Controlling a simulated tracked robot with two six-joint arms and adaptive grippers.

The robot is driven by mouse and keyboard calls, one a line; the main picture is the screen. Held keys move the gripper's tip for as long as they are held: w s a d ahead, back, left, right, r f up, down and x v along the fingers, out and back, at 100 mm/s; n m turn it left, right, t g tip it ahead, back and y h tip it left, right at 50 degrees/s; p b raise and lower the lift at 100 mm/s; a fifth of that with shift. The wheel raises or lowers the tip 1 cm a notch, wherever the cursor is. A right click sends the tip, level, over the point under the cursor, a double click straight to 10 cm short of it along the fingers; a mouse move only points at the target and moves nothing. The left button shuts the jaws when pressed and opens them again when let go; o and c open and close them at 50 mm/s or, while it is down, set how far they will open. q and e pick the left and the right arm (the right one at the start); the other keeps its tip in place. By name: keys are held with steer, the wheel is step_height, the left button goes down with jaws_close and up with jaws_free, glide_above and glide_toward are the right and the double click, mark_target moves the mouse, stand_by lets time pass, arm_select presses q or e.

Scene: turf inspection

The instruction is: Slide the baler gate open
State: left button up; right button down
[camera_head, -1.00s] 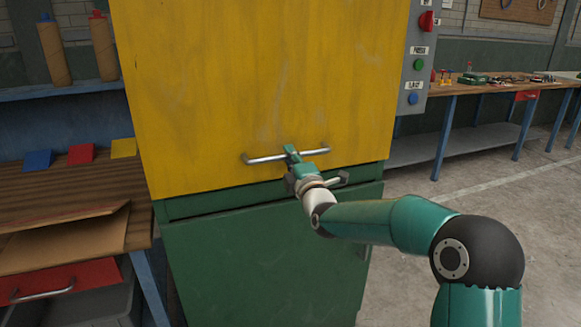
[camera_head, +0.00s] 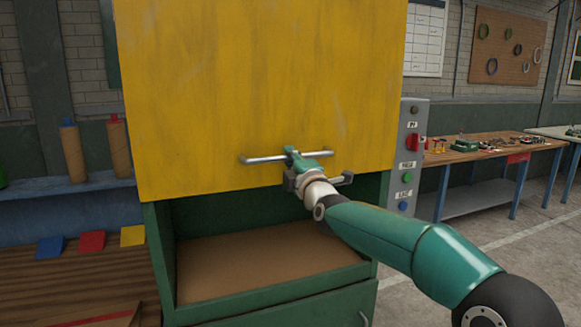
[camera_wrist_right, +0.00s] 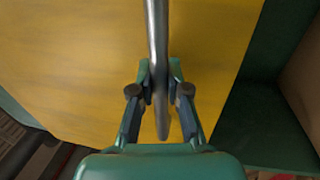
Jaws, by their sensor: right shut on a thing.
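The yellow baler gate (camera_head: 250,90) stands raised on the green baler (camera_head: 160,235), with an open gap below its lower edge. Through the gap a brown floor or load (camera_head: 270,258) shows inside the chamber. A grey metal bar handle (camera_head: 262,159) runs across the lower part of the gate. My right gripper (camera_head: 292,155) is shut on the handle near its middle. In the right wrist view the handle (camera_wrist_right: 156,50) passes between the two fingers of the gripper (camera_wrist_right: 160,90). My left gripper is not in view.
A grey control panel (camera_head: 411,150) with a red switch and coloured buttons is beside the baler on the right. A workbench (camera_head: 490,152) with tools stands farther right. At left are a wooden bench (camera_head: 70,275) and a blue shelf (camera_head: 75,212) with brown rolls.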

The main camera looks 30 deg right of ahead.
arm_select(q)
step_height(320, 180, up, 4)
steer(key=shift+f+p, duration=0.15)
steer(key=shift+p, duration=1.05)
arm_select(e)
step_height(320, 180, up, 4)
steer(key=shift+r, duration=0.25)
steer(key=c, duration=1.1)
jaws_free()
steer(key=shift+f, duration=0.1)
steer(key=shift+c, duration=0.2)
steer(key=v, duration=1.2)
steer(key=shift+f, duration=0.1)
